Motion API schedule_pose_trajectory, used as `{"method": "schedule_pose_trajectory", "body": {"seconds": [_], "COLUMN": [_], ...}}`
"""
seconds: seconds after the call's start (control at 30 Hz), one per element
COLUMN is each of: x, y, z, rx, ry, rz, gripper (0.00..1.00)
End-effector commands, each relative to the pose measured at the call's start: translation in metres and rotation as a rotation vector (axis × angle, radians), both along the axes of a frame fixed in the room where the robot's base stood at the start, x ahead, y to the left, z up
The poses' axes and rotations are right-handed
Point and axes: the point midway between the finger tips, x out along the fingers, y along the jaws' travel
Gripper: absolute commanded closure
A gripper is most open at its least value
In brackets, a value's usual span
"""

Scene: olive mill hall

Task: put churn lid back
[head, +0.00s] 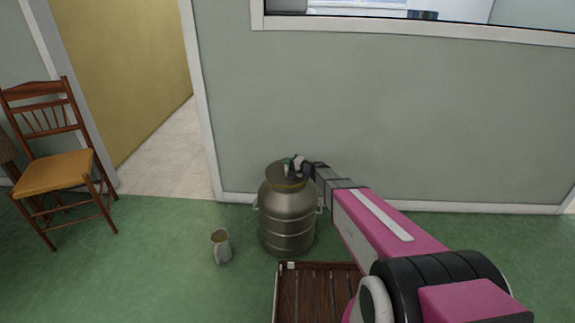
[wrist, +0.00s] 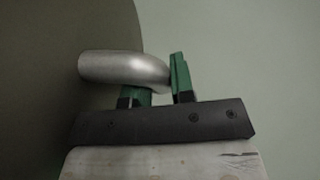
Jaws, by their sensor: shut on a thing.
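The metal churn (head: 288,218) stands upright on the green floor against the wall. Its dark round lid (head: 280,176) is over the churn's mouth in the head view; I cannot tell whether it is fully seated or slightly above the rim. My gripper (head: 292,164) is at the top of the lid, reaching in from the right. In the wrist view, the green fingers of my gripper (wrist: 158,82) are shut on the lid's curved metal handle (wrist: 115,67). The lid's dark face (wrist: 50,80) fills the left side there. The churn's mouth is hidden by the lid.
A small jug (head: 220,246) stands on the floor left of the churn. A dark slatted wooden crate or pallet (head: 315,290) lies in front of it. A wooden chair (head: 58,165) is at the far left beside an open doorway. Green floor between chair and jug is clear.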

Motion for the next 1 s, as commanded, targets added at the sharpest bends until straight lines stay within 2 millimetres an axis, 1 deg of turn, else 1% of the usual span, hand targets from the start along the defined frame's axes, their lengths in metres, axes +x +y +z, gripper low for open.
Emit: {"method": "schedule_pose_trajectory", "body": {"seconds": [0.77, 0.8, 0.87, 0.9, 1.0], "x": [0.0, 0.0, 0.0, 0.0, 0.0], "y": [0.0, 0.0, 0.0, 0.0, 0.0], "z": [-0.011, -0.011, -0.011, -0.011, -0.011], "rx": [0.001, 0.002, 0.001, 0.001, 0.001], "ry": [0.0, 0.0, 0.0, 0.0, 0.0], "rz": [0.0, 0.0, 0.0, 0.0, 0.0], "gripper": [1.0, 0.71, 0.51, 0.47, 0.47]}}
